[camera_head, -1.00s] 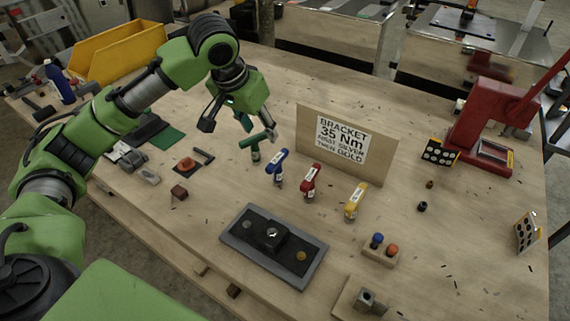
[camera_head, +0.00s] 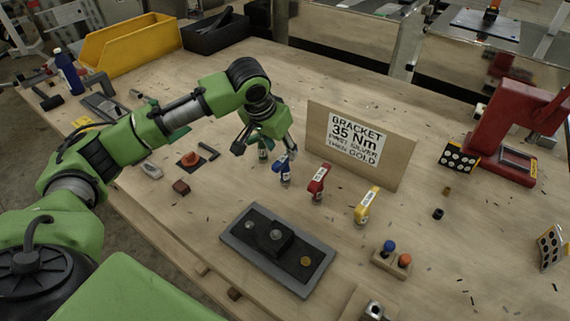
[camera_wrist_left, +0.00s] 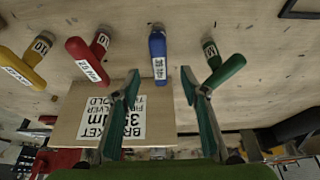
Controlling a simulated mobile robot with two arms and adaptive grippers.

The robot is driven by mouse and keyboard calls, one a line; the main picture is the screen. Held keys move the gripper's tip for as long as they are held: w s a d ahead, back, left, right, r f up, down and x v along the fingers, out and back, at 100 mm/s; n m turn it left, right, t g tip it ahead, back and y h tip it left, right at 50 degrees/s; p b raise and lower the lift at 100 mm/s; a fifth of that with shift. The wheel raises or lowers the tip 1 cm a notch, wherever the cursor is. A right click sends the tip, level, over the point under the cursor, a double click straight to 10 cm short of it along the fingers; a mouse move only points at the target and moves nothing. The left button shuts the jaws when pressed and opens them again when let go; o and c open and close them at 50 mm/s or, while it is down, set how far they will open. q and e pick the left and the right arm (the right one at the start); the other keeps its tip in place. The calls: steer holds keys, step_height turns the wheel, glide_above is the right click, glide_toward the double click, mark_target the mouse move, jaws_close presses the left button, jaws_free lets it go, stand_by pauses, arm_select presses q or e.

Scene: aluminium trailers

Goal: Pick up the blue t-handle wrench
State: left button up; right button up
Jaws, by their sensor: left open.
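The blue t-handle wrench (camera_head: 284,169) stands upright on the wooden bench, between the green and red ones. It also shows in the left wrist view (camera_wrist_left: 158,58), lined up with the gap between my fingertips. My left gripper (camera_head: 266,150) is open and empty, just beside and above the blue wrench. Its two fingers show in the left wrist view (camera_wrist_left: 160,88), apart, with nothing gripped. In the head view the right-hand finger overlaps the area near the blue handle; whether they touch I cannot tell. My right gripper is in no view.
A green t-handle wrench (camera_wrist_left: 221,74) is close to one finger and partly hidden in the head view. A red wrench (camera_head: 319,182) and a yellow wrench (camera_head: 367,204) stand to the right. A sign board (camera_head: 359,145) stands behind. A bracket plate (camera_head: 236,258) lies in front.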

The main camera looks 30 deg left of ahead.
mark_target(284, 156)
arm_select(q)
steer(key=p+x, duration=0.1)
steer(key=x, duration=0.3)
steer(key=shift+d+f+p, duration=0.1)
steer(key=shift+f+p, duration=0.25)
steer(key=shift+p, duration=0.05)
steer(key=shift+w+f, duration=0.3)
steer(key=shift+f, duration=0.15)
steer(key=shift+r, duration=0.1)
jaws_close()
